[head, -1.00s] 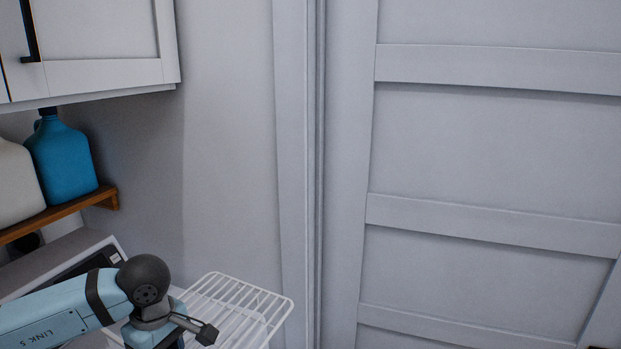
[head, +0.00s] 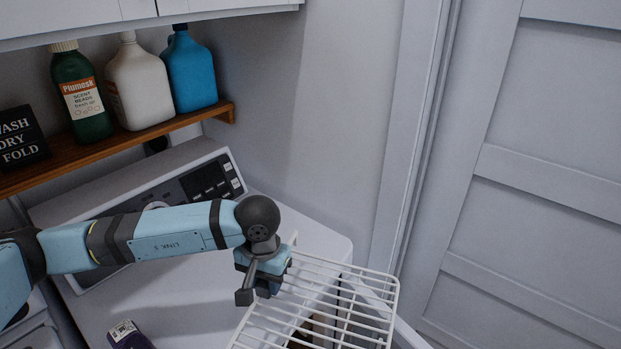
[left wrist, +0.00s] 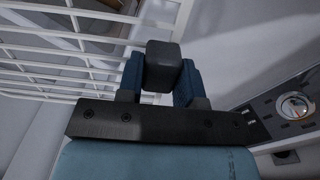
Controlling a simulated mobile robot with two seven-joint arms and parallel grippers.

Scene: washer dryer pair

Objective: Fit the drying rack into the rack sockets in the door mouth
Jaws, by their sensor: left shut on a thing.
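The drying rack (head: 330,303) is a white wire grid at the lower right of centre in the head view. It is held out tilted in front of the white dryer (head: 190,290) at its right-hand side. My right gripper is not in view.
A control panel (head: 205,182) runs along the machine's back. A wooden shelf (head: 115,150) above it carries a green bottle (head: 82,95), a white jug (head: 140,88) and a blue jug (head: 190,75). A small dark box (head: 128,338) lies at the lower edge. A panelled door (head: 540,200) stands at the right.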

